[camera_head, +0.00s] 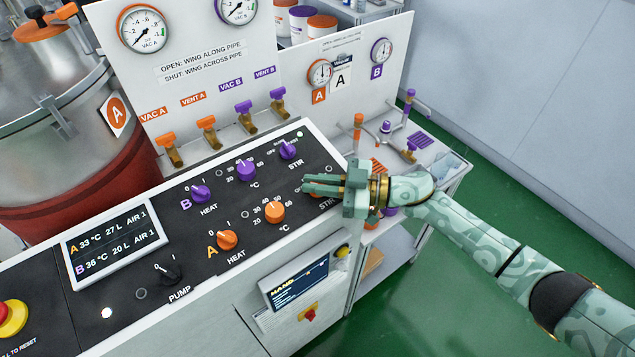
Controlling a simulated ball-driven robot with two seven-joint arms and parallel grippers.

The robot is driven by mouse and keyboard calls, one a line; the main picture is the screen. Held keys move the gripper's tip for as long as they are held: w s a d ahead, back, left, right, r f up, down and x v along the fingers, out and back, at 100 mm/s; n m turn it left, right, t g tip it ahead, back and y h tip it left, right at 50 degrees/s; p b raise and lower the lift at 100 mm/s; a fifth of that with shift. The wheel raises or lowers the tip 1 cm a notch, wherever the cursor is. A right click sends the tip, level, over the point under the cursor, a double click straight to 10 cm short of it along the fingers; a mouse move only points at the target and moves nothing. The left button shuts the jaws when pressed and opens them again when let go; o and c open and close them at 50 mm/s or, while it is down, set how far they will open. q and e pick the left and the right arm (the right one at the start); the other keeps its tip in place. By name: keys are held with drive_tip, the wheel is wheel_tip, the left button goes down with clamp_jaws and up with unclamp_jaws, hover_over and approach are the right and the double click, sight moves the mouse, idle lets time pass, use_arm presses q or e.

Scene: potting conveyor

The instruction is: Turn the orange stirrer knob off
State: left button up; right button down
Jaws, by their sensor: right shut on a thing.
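The black control panel has an orange row marked A. My right gripper (308,186) reaches in from the right and is shut on the orange stirrer knob (316,196) at the right end of that row. The fingers cover most of the knob, so its pointer cannot be read. Only a sliver of orange and part of the STIR label show beneath the fingers. My left gripper is not in view.
The orange temperature knob (274,212), orange heat knob (227,239) and purple stir knob (288,149) are close by. A black pump knob (168,271) and a red stop button (11,316) lie further left. Valves with orange and purple handles stand behind.

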drive_tip(key=c, duration=1.5)
unclamp_jaws()
drive_tip(key=shift+d, duration=0.1)
drive_tip(key=d, duration=0.5)
drive_tip(key=s+d+b, duration=0.1)
drive_tip(key=d, duration=0.4)
drive_tip(key=s+d, duration=0.1)
drive_tip(key=d, duration=0.5)
drive_tip(key=shift+s+r, duration=0.25)
drive_tip(key=shift+r, duration=0.1)
